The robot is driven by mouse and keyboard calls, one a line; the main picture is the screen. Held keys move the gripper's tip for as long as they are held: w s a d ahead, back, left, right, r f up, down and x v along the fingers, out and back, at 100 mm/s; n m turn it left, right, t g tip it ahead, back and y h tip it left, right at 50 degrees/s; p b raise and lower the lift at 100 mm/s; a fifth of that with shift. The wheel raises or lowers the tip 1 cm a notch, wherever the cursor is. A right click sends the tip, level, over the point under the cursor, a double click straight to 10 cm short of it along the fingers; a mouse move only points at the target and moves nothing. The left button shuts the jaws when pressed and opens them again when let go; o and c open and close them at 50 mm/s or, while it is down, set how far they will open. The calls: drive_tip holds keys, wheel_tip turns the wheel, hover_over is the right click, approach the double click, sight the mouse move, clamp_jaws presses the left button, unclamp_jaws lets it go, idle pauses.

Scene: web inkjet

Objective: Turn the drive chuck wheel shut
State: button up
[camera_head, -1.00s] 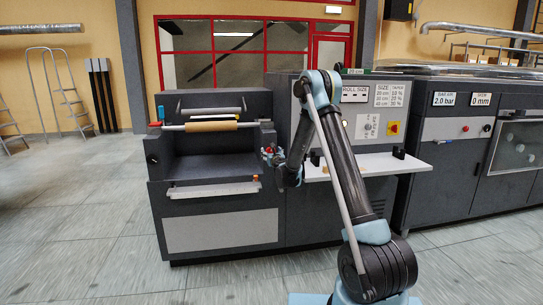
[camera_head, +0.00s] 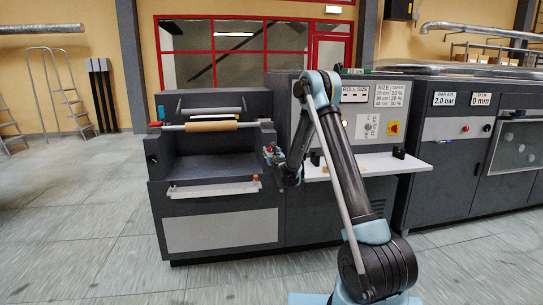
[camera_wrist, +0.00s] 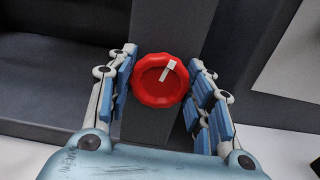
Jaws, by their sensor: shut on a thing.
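The drive chuck wheel is a round red knob (camera_wrist: 160,80) with a scalloped rim and a white mark, set on a dark grey upright face. The mark points toward the upper right in the wrist view. My gripper (camera_wrist: 161,88) has its blue-padded fingers on the left and right sides of the wheel, shut on it. In the head view my gripper (camera_head: 273,154) is at the right front edge of the dark roll machine (camera_head: 220,230); there the wheel is small and partly covered by the gripper.
A brown roll on a bar (camera_head: 212,126) lies across the top of the machine's open bay. A white shelf (camera_head: 385,164) juts out right of my gripper, behind my arm.

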drive_tip(key=m, duration=0.5)
drive_tip(key=shift+d, duration=0.1)
drive_tip(key=m, duration=0.6)
drive_tip(key=shift+d, duration=0.15)
drive_tip(key=m, duration=0.6)
drive_tip(key=shift+d+f, duration=0.1)
drive_tip(key=shift+f, duration=0.05)
drive_tip(key=m, duration=0.4)
drive_tip(key=shift+m, duration=0.4)
drive_tip(key=o, duration=1.1)
drive_tip(key=shift+a+f, duration=0.1)
drive_tip(key=shift+a, duration=0.1)
